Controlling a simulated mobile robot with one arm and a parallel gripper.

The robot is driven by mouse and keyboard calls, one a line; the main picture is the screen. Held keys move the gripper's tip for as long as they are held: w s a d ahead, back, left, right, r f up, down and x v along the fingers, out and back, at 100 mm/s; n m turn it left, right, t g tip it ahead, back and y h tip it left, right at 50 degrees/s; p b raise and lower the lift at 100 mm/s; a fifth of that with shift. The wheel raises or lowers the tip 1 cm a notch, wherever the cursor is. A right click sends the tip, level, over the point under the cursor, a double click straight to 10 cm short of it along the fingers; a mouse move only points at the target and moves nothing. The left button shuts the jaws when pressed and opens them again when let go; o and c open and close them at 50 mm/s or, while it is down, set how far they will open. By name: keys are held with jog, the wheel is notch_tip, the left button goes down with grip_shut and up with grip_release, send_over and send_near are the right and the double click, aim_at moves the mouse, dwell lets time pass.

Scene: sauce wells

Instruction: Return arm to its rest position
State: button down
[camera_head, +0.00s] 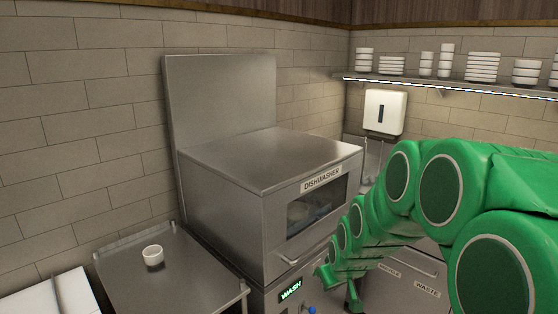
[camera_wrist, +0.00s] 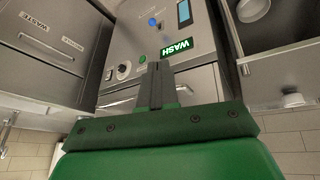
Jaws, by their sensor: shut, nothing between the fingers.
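My green arm reaches in from the right edge of the head view. My gripper (camera_head: 355,300) is low in front of the dishwasher (camera_head: 262,155), partly hidden by the arm. In the wrist view my gripper (camera_wrist: 156,68) shows dark fingers closed together with nothing between them. Beyond the fingertips is the dishwasher's lower front with the lit green WASH display (camera_wrist: 176,47), a blue button and a round dial. I cannot tell the exact gap between the fingertips and that panel.
A small white cup (camera_head: 153,255) stands on the steel side table (camera_head: 185,285) at the left. A waste cabinet (camera_head: 400,285) is right of the dishwasher. A wall shelf (camera_head: 440,88) holds stacked white dishes. A white dispenser (camera_head: 384,112) hangs below it.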

jog(key=s+r+m+g, duration=0.2)
jog(key=s+r+g, duration=0.1)
jog(key=s, duration=1.5)
jog(key=s+d+r+m+g, duration=0.1)
jog(key=s+r+g, duration=0.3)
jog(key=s, duration=1.4)
notch_tip(320, 180, up, 2)
jog(key=shift+s+r+m+h, duration=0.1)
jog(key=shift+s+m+h, duration=0.1)
jog(key=shift+m+h, duration=0.35)
jog(key=c, duration=1.8)
grip_release()
